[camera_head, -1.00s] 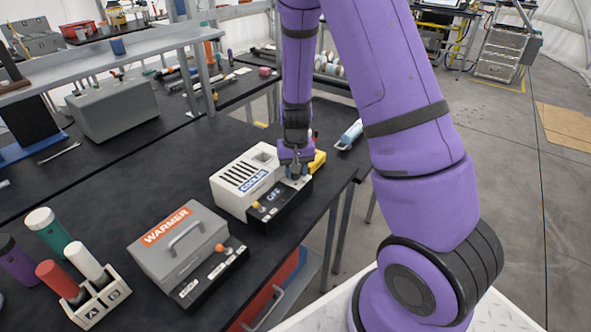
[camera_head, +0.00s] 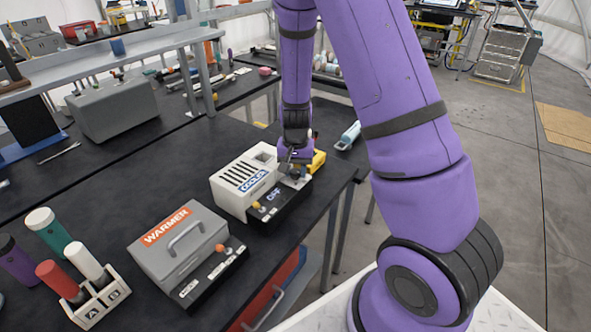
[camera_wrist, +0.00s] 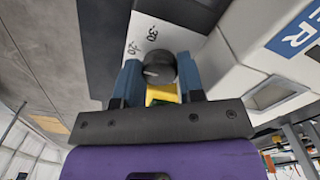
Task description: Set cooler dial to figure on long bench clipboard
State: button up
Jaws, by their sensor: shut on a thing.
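The cooler (camera_head: 248,182) is a white box with dark slots and a blue COOLER label. It stands near the bench's right edge, with a black control panel (camera_head: 275,207) along its front. My gripper (camera_head: 294,174) is over the right end of that panel. In the wrist view my gripper's blue fingers (camera_wrist: 158,82) are shut on the dark round dial (camera_wrist: 158,66), one on each side. A light line shows on the dial's face. Printed figures, seemingly -30 and -20, show beside it; other marks are hidden. I cannot make out the clipboard.
A grey warmer (camera_head: 180,245) with a handle stands left of the cooler. A holder (camera_head: 100,303) with coloured cylinders is at front left. A yellow thing (camera_head: 318,161) lies just behind my gripper. Open floor is to the right.

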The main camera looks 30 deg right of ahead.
jog(key=o, duration=0.9)
jog(key=shift+w+a, duration=0.1)
jog(key=shift+n, duration=0.3)
